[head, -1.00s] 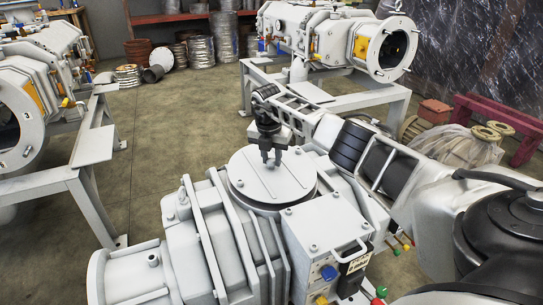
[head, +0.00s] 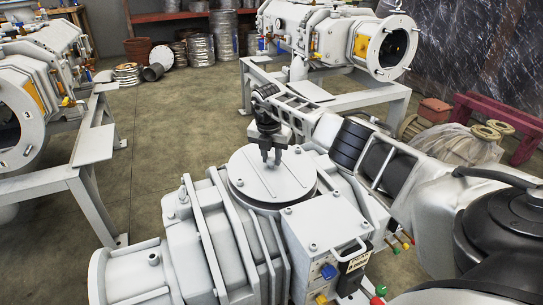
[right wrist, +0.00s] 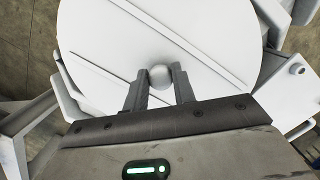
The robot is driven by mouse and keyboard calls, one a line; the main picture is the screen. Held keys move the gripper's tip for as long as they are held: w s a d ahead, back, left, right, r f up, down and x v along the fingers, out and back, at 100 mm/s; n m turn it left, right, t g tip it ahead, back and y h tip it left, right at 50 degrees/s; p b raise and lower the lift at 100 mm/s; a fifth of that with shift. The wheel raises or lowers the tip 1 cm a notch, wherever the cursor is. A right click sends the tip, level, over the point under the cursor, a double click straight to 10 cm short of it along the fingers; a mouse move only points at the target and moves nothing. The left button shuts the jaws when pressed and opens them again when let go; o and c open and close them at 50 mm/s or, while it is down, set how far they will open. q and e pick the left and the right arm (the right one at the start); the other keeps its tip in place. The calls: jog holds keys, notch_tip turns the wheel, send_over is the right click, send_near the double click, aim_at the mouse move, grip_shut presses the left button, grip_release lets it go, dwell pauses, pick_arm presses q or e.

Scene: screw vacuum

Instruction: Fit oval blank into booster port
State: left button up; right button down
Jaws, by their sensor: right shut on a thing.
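The blank is a pale grey, nearly round plate (head: 255,182) with thin ribs, on top of the pump's booster port (head: 247,201) in the head view. The port's rim shows as a band below the plate's front edge. I cannot tell whether the plate is fully down in it. My right gripper (head: 271,160) reaches down from above. In the right wrist view its fingers (right wrist: 158,85) are shut on a round knob (right wrist: 159,77) at the middle of the plate (right wrist: 150,40). My left gripper is out of view.
The pump body (head: 215,235) carries a box with a handle (head: 325,228) in front of the port. Similar pumps stand on frames at the left (head: 30,95) and back right (head: 330,35). Concrete floor (head: 165,110) lies clear between them.

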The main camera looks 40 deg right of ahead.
aim_at(268, 172)
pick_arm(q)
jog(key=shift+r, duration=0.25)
pick_arm(e)
jog(key=shift+r, duration=0.1)
